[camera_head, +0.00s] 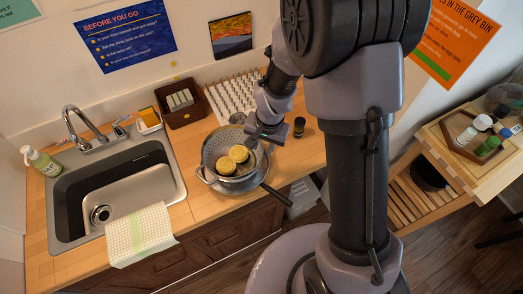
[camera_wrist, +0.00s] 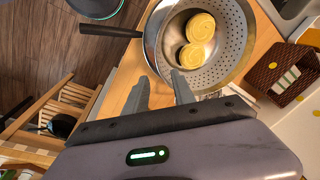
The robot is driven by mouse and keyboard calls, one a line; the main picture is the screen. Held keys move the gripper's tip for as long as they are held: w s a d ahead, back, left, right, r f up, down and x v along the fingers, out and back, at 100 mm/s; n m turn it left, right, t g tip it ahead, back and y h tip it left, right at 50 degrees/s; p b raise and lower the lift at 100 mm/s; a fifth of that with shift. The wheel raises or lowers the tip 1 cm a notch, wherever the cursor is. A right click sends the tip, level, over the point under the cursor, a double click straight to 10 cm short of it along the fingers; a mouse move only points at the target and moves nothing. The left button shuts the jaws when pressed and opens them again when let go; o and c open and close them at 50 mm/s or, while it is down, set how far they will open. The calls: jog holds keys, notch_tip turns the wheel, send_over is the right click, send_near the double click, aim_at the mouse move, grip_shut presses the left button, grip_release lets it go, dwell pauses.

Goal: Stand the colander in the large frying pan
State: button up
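The grey metal colander (camera_head: 222,143) is at the counter's front edge, right of the sink, with two yellow round pieces (camera_head: 232,160) inside. It sits over the frying pan (camera_head: 262,172), whose dark handle (camera_head: 279,197) points to the lower right. In the wrist view the perforated colander (camera_wrist: 232,65) lies within the pan's rim (camera_wrist: 152,42); whether it rests flat on the pan's base is hidden. My gripper (camera_head: 264,138) is at the colander's right rim. In the wrist view its fingers (camera_wrist: 160,88) are apart with nothing clearly between them, the right fingertip close to the rim.
The sink (camera_head: 120,190) with a draped cloth (camera_head: 140,235) is at left. A brown basket (camera_head: 183,115), a white pegged rack (camera_head: 235,95) and a dark jar (camera_head: 299,127) stand behind and beside the pan. A wooden cart (camera_head: 450,160) is at right. Bare counter shows right of the pan.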

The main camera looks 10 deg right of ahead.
notch_tip(320, 180, up, 13)
jog(key=s+t, duration=0.1)
jog(key=s, duration=0.1)
jog(key=s+r+n+t+y, duration=0.1)
jog(key=s+r+t, duration=0.2)
jog(key=s+r, duration=1)
jog(key=s+d, duration=0.1)
jog(key=s, duration=0.1)
jog(key=shift+s+r, duration=0.15)
jog(key=shift+s, duration=0.2)
notch_tip(320, 180, down, 24)
jog(key=b, duration=2.3)
jog(key=shift+r+b, duration=0.2)
jog(key=shift+b, duration=0.1)
